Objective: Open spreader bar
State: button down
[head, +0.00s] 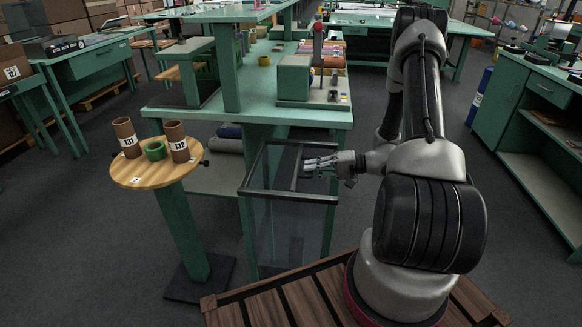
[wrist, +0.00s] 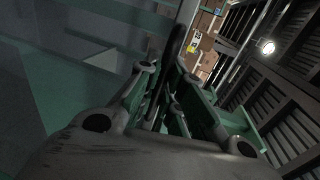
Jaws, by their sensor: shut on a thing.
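A dark rectangular frame (head: 258,193) with clear hanging sides stands below the edge of the green bench. The spreader bar (head: 295,182) is a thin dark bar that crosses the frame's opening near its middle. My gripper (head: 307,164) reaches in from the right, over the frame's right part, and is shut on the bar. In the wrist view the dark bar (wrist: 179,38) runs between the fingers of my gripper (wrist: 172,88). The fingers hide part of the bar, and the exact contact is dark.
The green bench (head: 200,113) with a small machine (head: 295,78) is behind the frame. Open floor (head: 70,240) lies at the left.

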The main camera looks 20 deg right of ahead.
jog(key=f+v, duration=0.1)
jog(key=v, duration=0.8)
jog(key=shift+f, duration=0.45)
jog(key=shift+s+d, duration=0.1)
jog(key=c, duration=1.5)
grip_release()
jog(key=shift+c, duration=0.2)
jog(key=v, duration=1.2)
